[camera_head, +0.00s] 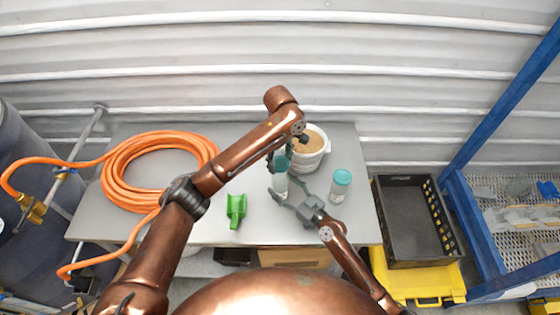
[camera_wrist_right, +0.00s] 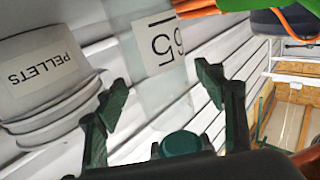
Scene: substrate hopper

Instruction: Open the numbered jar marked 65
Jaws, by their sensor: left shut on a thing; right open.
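The jar marked 65 is clear with a teal lid (camera_head: 281,162), and its body (camera_head: 280,184) stands out left of the white bucket. In the right wrist view its label (camera_wrist_right: 158,44) reads 65 upside down. My left gripper (camera_head: 280,152) comes from above and is shut on the jar at its lid end; its fingertips are partly hidden. My right gripper (camera_head: 288,198) is open, its fingers near the lower jar body. In the right wrist view its fingertips (camera_wrist_right: 165,90) are spread, with the clear jar body between or just beyond them.
A second teal-lidded jar (camera_head: 341,185) stands right of my right gripper. The white bucket (camera_head: 312,160) of brown pellets is behind. A green scoop (camera_head: 236,210) and an orange hose coil (camera_head: 158,170) lie left on the grey table (camera_head: 330,228). A black crate (camera_head: 412,225) stands right.

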